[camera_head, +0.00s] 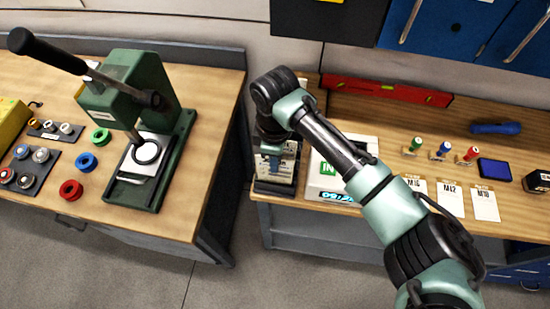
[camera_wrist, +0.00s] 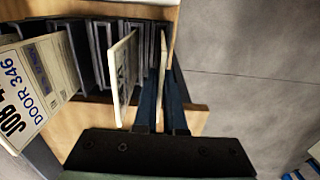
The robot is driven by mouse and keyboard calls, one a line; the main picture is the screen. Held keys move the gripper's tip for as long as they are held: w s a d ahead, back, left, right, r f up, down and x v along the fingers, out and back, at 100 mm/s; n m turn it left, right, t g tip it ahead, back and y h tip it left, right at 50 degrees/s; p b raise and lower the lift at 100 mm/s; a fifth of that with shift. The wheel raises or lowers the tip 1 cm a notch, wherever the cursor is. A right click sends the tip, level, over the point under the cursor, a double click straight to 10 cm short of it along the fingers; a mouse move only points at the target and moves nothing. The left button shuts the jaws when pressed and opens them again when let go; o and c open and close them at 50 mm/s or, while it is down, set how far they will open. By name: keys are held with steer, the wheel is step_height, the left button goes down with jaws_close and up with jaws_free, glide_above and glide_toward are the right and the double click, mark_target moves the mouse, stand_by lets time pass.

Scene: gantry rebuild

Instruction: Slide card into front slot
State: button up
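My gripper (camera_wrist: 164,88) shows in the wrist view as two dark blue fingers close together, with a thin pale card (camera_wrist: 162,60) seen almost edge-on between them. The fingers reach over the right end of a dark slotted rack (camera_wrist: 91,58). Whether the card's lower edge is inside a slot is hidden. Another cream card (camera_wrist: 123,75) stands in the rack just left of the fingers. A card printed JOB and DOOR 346 (camera_wrist: 40,88) leans at the far left. In the head view the rack and a card (camera_head: 275,168) show below my wrist; my fingers are hard to make out.
Stamps (camera_head: 442,150), labelled cards (camera_head: 450,196) and a red level (camera_head: 385,90) lie farther right. A green press (camera_head: 125,85) stands on the left bench, across a floor gap.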

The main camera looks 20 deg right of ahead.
steer(key=o, duration=0.4)
steer(key=shift+o, duration=0.2)
steer(key=shift+r, duration=0.15)
step_height(320, 180, up, 13)
steer(key=b, duration=0.3)
stand_by(0.5)
